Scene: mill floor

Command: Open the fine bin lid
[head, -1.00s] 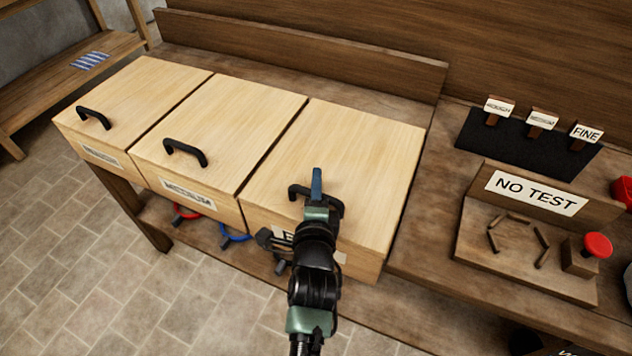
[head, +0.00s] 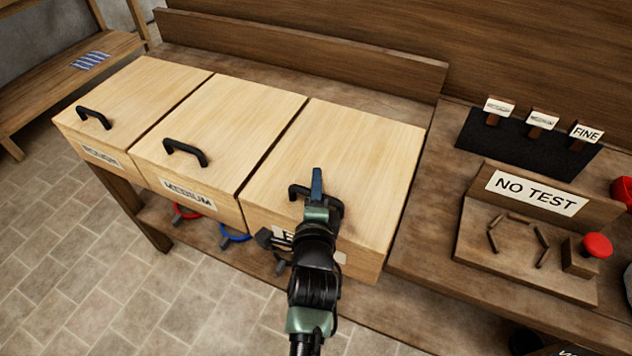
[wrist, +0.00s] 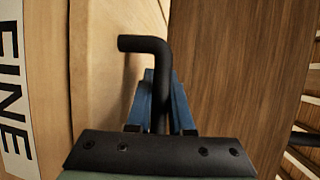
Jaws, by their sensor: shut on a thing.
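The fine bin (head: 362,262) is the right one of three pale wooden bins. Its lid (head: 360,150) lies flat on top in the head view. A black bar handle (head: 296,190) stands at the front of this lid. My gripper (head: 317,180) reaches it from the front. In the wrist view, the blue fingers (wrist: 160,105) are shut around the black handle (wrist: 150,46), whose bent end shows beyond them. The FINE label (wrist: 12,95) shows at the left of the wrist view; in the head view my arm hides most of it.
The medium bin (head: 188,192) and a third bin (head: 97,155) stand to the left, lids down. A raised board (head: 300,50) runs behind the bins. To the right are a NO TEST stand (head: 535,192), a red button (head: 597,245) and a dark mat (head: 525,145) with small signs.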

